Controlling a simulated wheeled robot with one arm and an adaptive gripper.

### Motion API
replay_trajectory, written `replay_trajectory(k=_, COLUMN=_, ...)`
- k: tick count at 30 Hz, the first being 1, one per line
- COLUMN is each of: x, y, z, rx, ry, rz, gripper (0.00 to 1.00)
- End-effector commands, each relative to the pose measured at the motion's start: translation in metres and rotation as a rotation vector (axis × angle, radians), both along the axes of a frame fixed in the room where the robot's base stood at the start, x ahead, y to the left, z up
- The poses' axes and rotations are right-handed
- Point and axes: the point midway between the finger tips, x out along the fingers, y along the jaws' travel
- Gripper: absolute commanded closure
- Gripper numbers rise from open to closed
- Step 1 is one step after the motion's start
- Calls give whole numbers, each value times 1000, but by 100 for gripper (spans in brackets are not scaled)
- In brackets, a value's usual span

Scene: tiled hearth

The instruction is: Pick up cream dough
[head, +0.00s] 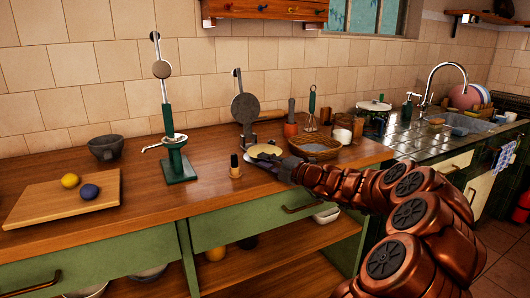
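A pale cream, rounded flat piece (265,150), which looks like the cream dough, lies at the foot of an open dark grey press (245,106) on the wooden counter. My arm reaches in from the right, and my dark gripper (278,163) is at the near right edge of the cream piece. The gripper overlaps it in the picture; I cannot tell whether they touch. The fingers are too small and dark to show whether they are open or shut.
A small dark-topped wooden piece (235,166) stands just left of my gripper. A green stand (177,160), a dark bowl (106,147) and a cutting board (60,205) with yellow and dark blue balls are further left. A wicker basket (315,150) is close behind my arm.

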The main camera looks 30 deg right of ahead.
Motion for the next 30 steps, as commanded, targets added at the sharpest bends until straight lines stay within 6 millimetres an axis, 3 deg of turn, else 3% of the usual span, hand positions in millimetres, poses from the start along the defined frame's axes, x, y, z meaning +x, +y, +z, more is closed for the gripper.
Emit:
replay_trajectory(k=13, x=48, y=14, z=-1, rx=-3, ry=1, rz=2, gripper=83)
replay_trajectory(k=23, x=55, y=17, z=1, rx=-1, ry=1, rz=2, gripper=83)
replay_trajectory(k=28, x=54, y=16, z=1, rx=-2, ry=0, rz=2, gripper=98)
replay_trajectory(k=30, x=55, y=16, z=1, rx=-2, ry=0, rz=2, gripper=100)
